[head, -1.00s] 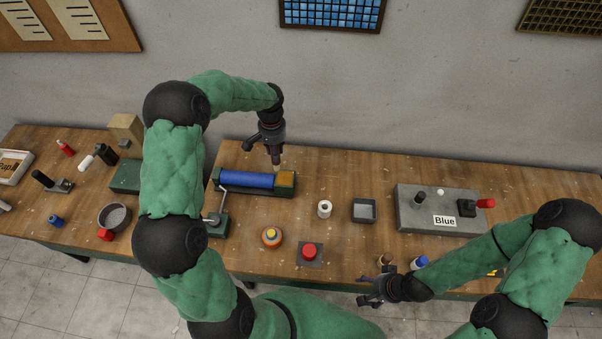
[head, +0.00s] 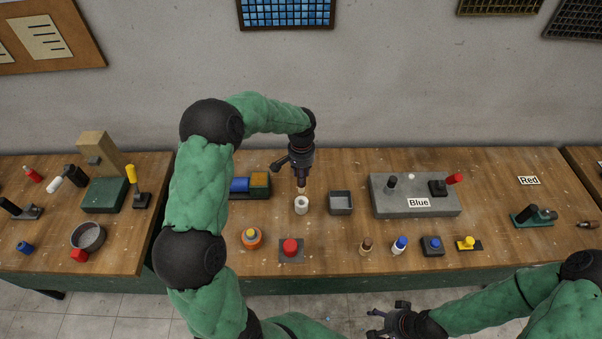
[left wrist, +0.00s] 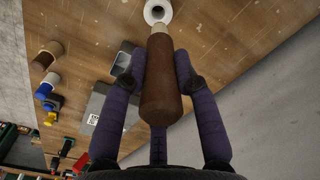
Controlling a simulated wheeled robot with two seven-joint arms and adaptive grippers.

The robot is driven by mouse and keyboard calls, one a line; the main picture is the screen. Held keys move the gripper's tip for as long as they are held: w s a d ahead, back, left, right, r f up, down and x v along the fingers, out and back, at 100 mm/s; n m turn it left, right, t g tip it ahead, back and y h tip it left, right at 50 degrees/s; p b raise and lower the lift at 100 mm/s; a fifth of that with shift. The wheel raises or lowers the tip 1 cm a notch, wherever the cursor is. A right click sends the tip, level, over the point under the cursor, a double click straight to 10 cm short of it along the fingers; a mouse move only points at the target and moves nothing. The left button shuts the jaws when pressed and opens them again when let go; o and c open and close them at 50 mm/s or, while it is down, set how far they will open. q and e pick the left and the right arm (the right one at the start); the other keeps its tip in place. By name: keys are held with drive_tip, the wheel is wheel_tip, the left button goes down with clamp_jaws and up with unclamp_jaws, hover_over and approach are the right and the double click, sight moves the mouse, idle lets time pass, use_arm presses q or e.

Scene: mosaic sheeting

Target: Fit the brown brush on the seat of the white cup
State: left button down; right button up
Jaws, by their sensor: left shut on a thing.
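The brown brush (left wrist: 161,88) has a brown handle and a pale tip. My left gripper (head: 301,177) is shut on its handle, and both fingers show beside it in the left wrist view (left wrist: 158,68). The brush (head: 301,189) points down in the head view, its tip just over the white cup (head: 301,206). The cup (left wrist: 150,20) stands on the bench, and its dark opening shows just beyond the tip in the wrist view. I cannot tell whether tip and rim touch. My right gripper (head: 390,322) looks open and empty, in front of the bench's front edge.
A grey square tray (head: 341,203) stands right of the cup. A blue roller in a green stand (head: 250,187) is behind left. An orange round piece (head: 251,239) and a red button (head: 290,247) are in front. Another brown-topped piece (head: 366,246) stands front right.

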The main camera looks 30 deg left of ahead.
sight(301, 192)
use_arm(q)
drive_tip(key=shift+s+d+r, duration=0.1)
drive_tip(key=shift+d, duration=0.05)
drive_tip(key=shift+f+b, duration=0.2)
drive_tip(key=shift+b, duration=0.1)
wheel_tip(301, 192, down, 2)
drive_tip(key=shift+b, duration=0.65)
wheel_tip(301, 192, down, 4)
drive_tip(key=b, duration=0.2)
drive_tip(key=shift+r+b, duration=0.25)
drive_tip(key=shift+b, duration=0.05)
drive_tip(key=shift+r, duration=0.2)
drive_tip(key=shift+f+b, duration=2.05)
drive_tip(key=shift+f, duration=0.8)
drive_tip(key=c, duration=0.9)
unclamp_jaws()
